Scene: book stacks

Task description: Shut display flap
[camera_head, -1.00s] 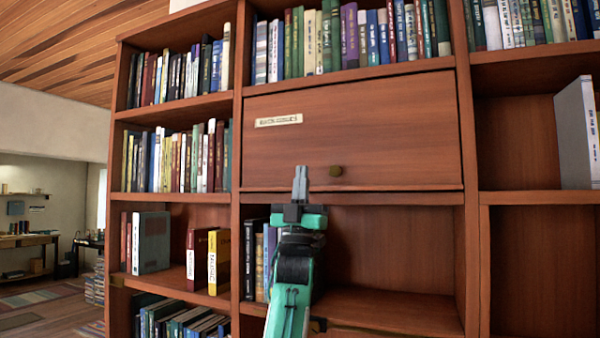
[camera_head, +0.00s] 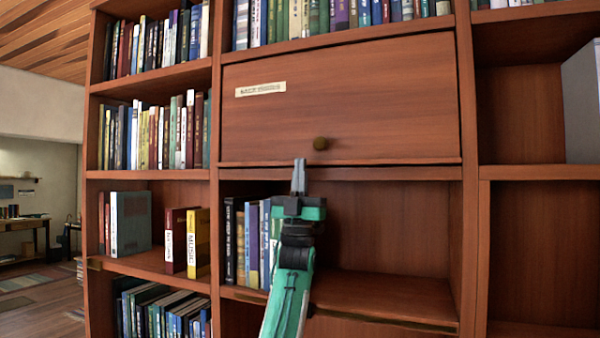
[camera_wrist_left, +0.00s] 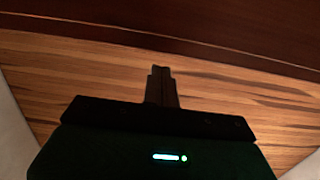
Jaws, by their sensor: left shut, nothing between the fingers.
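The display flap (camera_head: 390,105) is a reddish-brown wooden panel in the middle of the bookcase in the head view. The fingers also show in the left wrist view (camera_wrist_left: 161,85). My right gripper is out of view.
The bookcase has rows of books above and left of the flap. The shelf (camera_head: 385,295) below holds several books (camera_head: 255,240) just left of my left arm; its right part is bare.

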